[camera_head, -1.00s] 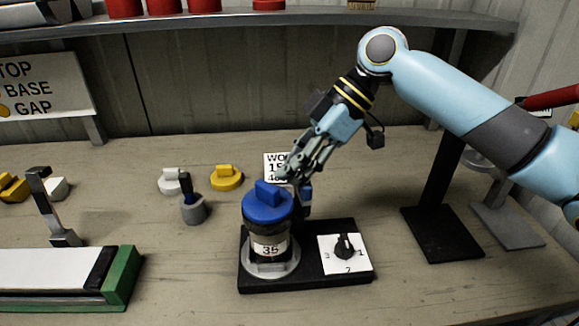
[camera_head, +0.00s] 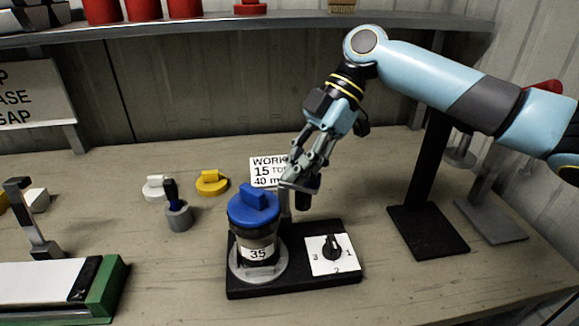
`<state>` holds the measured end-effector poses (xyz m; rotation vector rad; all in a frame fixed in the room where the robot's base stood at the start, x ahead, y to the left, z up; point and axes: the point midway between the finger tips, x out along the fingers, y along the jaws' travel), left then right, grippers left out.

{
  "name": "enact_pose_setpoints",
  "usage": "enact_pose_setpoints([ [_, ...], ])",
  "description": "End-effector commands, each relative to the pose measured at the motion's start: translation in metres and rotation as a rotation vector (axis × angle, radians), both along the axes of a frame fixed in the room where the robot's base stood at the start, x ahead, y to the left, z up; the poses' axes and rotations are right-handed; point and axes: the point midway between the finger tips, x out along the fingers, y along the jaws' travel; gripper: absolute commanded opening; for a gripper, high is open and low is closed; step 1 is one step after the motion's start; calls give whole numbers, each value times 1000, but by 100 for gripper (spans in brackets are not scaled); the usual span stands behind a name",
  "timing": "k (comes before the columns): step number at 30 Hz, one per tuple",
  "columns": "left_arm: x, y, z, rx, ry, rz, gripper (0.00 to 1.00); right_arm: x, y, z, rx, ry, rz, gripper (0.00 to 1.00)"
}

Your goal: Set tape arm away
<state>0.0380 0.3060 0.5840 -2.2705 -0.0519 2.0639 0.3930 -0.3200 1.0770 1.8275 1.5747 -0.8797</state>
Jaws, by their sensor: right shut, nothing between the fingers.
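A black base (camera_head: 295,286) carries a blue-capped container (camera_head: 252,215) marked 35 and a white dial plate (camera_head: 320,264) with a black knob. Behind the container, a grey post bears a short flat bar, which I take for the tape arm (camera_head: 316,191), with a dark cylinder (camera_head: 308,201) hanging at its right end. My right gripper (camera_head: 294,182) is shut and empty, its fingertips down at this bar from above. I cannot tell whether they touch it. The fingers partly hide the bar. My left gripper is not in view.
A white sign (camera_head: 265,171) stands behind the base. A green-ended block (camera_head: 108,290) is front left. A black stand (camera_head: 428,232) is right. Table between is clear.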

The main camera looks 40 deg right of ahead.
Motion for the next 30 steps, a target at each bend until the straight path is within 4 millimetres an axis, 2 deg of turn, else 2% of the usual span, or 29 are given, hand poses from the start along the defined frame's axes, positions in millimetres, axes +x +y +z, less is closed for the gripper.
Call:
enact_pose_setpoints([
  [12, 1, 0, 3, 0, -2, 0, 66, -1, -9, 0, 1, 0, -1, 0],
  [30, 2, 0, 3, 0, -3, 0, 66, -1, -10, 0, 1, 0, -1, 0],
])
